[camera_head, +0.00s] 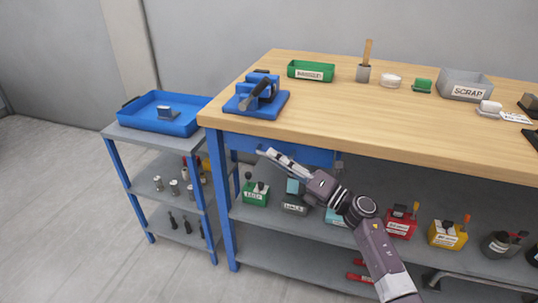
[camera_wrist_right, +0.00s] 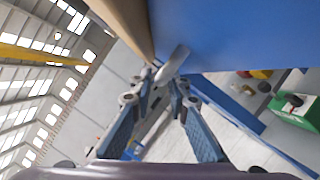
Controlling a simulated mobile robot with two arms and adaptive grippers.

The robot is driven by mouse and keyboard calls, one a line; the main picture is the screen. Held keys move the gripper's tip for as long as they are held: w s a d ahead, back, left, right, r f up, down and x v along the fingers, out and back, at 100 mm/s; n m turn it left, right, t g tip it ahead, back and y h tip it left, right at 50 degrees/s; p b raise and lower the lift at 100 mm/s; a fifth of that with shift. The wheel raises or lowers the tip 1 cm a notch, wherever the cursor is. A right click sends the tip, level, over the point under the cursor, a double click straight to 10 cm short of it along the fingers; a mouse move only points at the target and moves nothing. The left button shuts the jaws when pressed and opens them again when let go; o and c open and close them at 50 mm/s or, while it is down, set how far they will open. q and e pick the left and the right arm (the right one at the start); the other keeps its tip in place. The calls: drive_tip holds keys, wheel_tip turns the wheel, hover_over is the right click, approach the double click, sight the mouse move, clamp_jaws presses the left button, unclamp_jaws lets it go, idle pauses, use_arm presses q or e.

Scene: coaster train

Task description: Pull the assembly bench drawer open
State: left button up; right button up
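The assembly bench (camera_head: 400,125) has a wooden top and blue legs. Its blue drawer (camera_head: 312,155) sits under the left part of the top and looks closed. In the right wrist view the drawer front (camera_wrist_right: 235,35) fills the upper right, and a pale metal handle (camera_wrist_right: 174,62) stands out from it. My right gripper (camera_head: 268,153) is at the drawer front. In its wrist view the fingers (camera_wrist_right: 163,82) are apart, with the handle at their tips. Contact with the handle is not clear. My left gripper is in neither view.
A blue vise (camera_head: 258,95), green bin (camera_head: 311,71) and grey scrap bin (camera_head: 465,85) stand on the bench. Small bins fill the shelf below, including a green one (camera_head: 256,194). A cart with a blue tray (camera_head: 160,122) stands left. The floor in front is clear.

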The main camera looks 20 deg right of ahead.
drive_tip(key=shift+x, duration=1.15)
clamp_jaws()
